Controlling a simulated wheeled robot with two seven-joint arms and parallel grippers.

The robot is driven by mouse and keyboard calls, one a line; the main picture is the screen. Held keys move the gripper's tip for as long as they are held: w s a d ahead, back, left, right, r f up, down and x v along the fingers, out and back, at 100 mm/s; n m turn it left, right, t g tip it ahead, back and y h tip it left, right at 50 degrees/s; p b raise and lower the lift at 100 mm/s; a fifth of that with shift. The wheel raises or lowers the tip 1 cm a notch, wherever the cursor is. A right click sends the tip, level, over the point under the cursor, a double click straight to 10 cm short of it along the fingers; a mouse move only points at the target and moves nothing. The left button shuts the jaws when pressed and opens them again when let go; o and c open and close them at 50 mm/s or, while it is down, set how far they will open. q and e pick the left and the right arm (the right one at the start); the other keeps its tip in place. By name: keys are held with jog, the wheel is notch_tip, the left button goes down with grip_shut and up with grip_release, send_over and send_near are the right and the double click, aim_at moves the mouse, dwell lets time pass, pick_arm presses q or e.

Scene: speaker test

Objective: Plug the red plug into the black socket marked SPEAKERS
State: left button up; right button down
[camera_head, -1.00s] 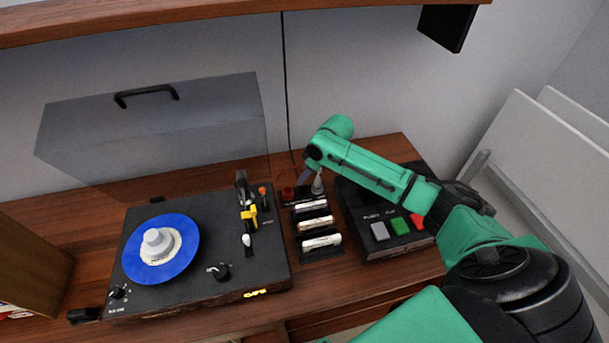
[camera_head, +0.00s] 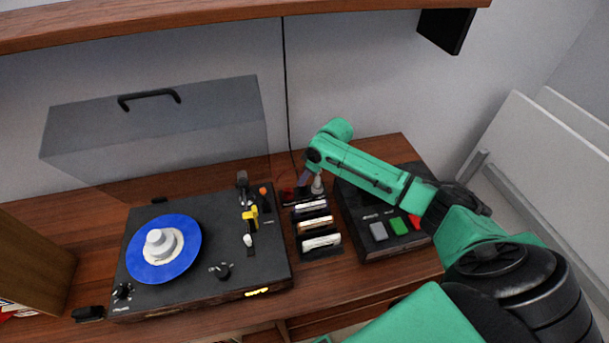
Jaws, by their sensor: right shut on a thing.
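My right gripper (camera_head: 303,181) reaches in from the right behind the rack of cartridges and points down and left, close to the back of the turntable. It is shut on the red plug (camera_head: 287,194), of which only a small dark red part shows at the fingertips. A thin cord runs down the wall to this spot. I cannot make out the black socket marked SPEAKERS or its lettering. Whether the plug touches anything is too small to tell. My left gripper is not in view.
The black turntable (camera_head: 205,285) with a blue record (camera_head: 185,262) stands left, its clear lid (camera_head: 150,130) raised. A small rack (camera_head: 320,252) of cartridges stands beside it. Right of that is a black box (camera_head: 375,246) with grey, green and red buttons. A shelf (camera_head: 200,17) runs above.

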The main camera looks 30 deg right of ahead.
jog(key=shift+f+b, duration=0.7)
jog(key=shift+f, duration=0.6)
dwell(0.6)
jog(key=shift+c, duration=1.4)
grip_release()
jog(key=shift+r, duration=0.1)
notch_tip(320, 180, up, 5)
jog(key=p, duration=0.5)
jog(key=shift+r+p, duration=0.1)
jog(key=shift+p, duration=0.25)
